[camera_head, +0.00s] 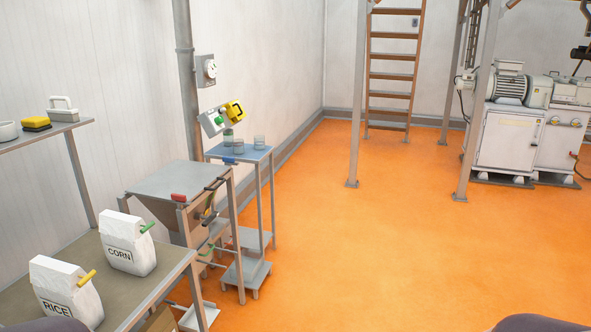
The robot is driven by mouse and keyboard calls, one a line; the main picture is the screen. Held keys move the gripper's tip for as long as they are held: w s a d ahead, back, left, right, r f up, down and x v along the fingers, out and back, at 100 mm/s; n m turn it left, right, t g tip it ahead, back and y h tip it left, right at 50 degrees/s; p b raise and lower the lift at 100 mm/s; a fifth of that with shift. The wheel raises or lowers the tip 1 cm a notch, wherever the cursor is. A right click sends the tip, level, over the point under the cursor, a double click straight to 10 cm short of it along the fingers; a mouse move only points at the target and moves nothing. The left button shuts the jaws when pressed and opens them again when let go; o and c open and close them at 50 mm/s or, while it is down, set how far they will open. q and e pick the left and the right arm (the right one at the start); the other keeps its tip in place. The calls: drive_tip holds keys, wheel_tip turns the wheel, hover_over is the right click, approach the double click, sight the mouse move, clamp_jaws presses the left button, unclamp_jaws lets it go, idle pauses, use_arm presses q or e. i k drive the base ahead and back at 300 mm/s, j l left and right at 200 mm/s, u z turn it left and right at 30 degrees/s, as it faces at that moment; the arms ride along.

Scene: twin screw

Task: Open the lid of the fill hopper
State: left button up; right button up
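The fill hopper (171,215) stands left of centre, past the end of the near table. It is a grey funnel-shaped bin on a metal frame. Its flat grey lid (178,180) lies level over the top and looks closed. A red handle (179,198) sits at the lid's near edge. The inside of the hopper is hidden. Neither of my grippers is in view.
A table (172,264) at the near left holds a CORN bag (128,243) and a RICE bag (65,290). A small blue-topped stand (255,154) with glass jars is behind the hopper. Machinery (510,138) stands far right. The orange floor (380,250) to the right is clear.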

sight(190, 179)
drive_tip(key=i+l+z, duration=0.2)
drive_tip(key=i, duration=1.7)
drive_tip(key=i+l+u, duration=0.1)
drive_tip(key=i+u, duration=0.2)
drive_tip(key=i, duration=0.2)
drive_tip(key=i+l+u, duration=0.2)
drive_tip(key=i+u, duration=0.15)
drive_tip(key=i+l+u, duration=0.3)
drive_tip(key=i, duration=0.25)
